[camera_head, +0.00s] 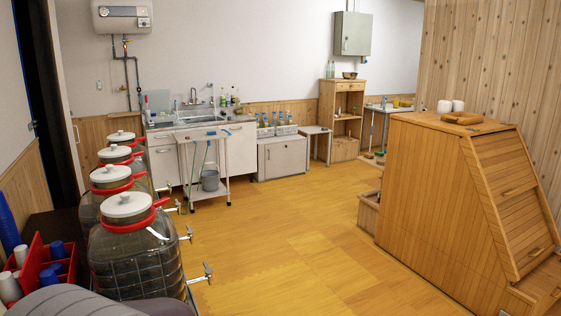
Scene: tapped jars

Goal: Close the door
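A dark, tall door or doorway (38,90) stands at the far left edge, beside the white wall. Its lower part is hidden behind other things, and I cannot tell how far open it is. Doors of other kinds also show: the white doors of the sink cabinet (240,152), the front of a low white cabinet (284,158) and a grey wall box (353,33), which all look shut. Neither of my grippers is in view.
Several large glass jars with white lids, red collars and taps, the nearest jar (140,262) in front, line the left side. A red caddy (38,268) is at lower left. A slanted wooden cabinet (440,200) fills the right. The yellow floor (275,235) between is clear.

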